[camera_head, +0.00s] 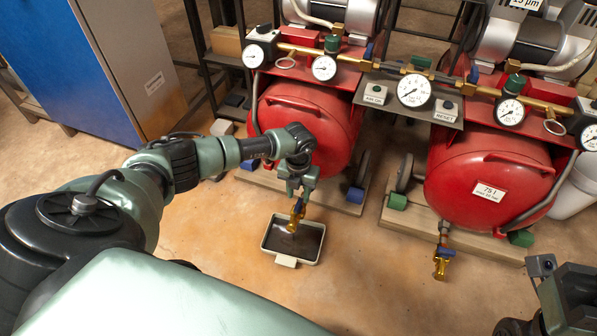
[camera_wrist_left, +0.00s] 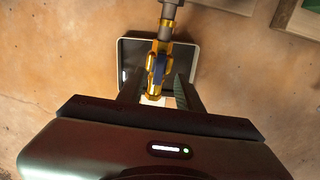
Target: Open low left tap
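The low left tap (camera_head: 297,214) is a brass tap under the left red tank, hanging above a shallow tray. In the left wrist view the tap (camera_wrist_left: 161,52) shows its yellow body and a dark blue lever. My left gripper (camera_head: 296,190) is right at the tap, hiding its upper part in the head view. In the left wrist view its two fingers (camera_wrist_left: 157,92) stand apart, one on each side of the tap's lower end, with no clear contact. My right arm's end (camera_head: 568,298) shows at the lower right edge; its fingers cannot be made out.
The tray (camera_head: 268,236) stands on the floor under the tap. A second brass tap (camera_head: 441,264) hangs under the right red tank (camera_head: 470,185). The left red tank (camera_head: 325,125) and gauges are behind my gripper. A blue cabinet (camera_head: 75,60) stands left. The front floor is clear.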

